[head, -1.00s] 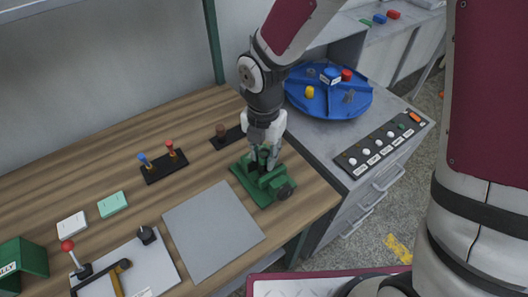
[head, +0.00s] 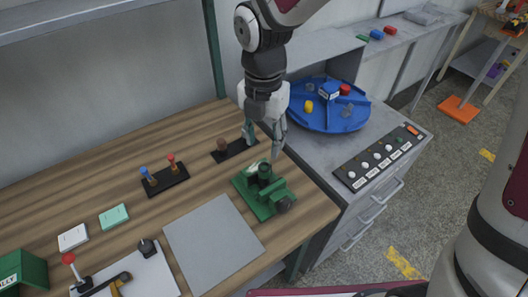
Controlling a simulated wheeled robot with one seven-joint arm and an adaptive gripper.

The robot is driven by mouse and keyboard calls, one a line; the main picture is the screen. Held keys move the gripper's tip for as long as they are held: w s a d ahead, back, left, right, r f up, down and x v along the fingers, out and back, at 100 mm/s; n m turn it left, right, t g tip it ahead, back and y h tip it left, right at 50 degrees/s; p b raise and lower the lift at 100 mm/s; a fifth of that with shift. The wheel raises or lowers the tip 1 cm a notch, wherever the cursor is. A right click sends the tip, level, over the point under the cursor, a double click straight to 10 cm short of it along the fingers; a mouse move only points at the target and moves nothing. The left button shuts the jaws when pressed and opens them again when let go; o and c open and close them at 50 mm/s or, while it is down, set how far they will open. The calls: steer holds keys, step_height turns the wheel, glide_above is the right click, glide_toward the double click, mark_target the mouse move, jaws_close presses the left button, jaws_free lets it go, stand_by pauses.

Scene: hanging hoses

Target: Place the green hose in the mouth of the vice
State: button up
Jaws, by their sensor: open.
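The green vice (head: 264,198) stands near the right end of the wooden workbench. A short dark green piece, apparently the green hose (head: 264,172), stands upright at the vice's mouth. Its lower part is hidden between the jaws, and its colour blends with the vice. My gripper (head: 263,148) is above and slightly behind the hose, pointing down. Its two fingers are spread apart with nothing between them, and they look clear of the hose.
A rack with blue and red pegs (head: 164,180) and a dark base with a brown peg (head: 234,149) stand behind and left. A grey mat (head: 213,244) lies left of the vice. A blue round tray (head: 326,118) and a button panel (head: 378,158) are right.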

steer(key=shift+r, duration=1)
steer(key=s+d+r+m+t, duration=0.2)
steer(key=s+d+r+m, duration=0.4)
steer(key=m, duration=0.9)
steer(key=s+d+r+m+t, duration=0.2)
steer(key=s+d+r+m, duration=0.4)
steer(key=s+d+m, duration=0.4)
steer(key=shift+d+r+m+t, duration=0.35)
steer(key=shift+d+m, duration=0.9)
steer(key=shift+m, duration=1.65)
steer(key=shift+c, duration=0.3)
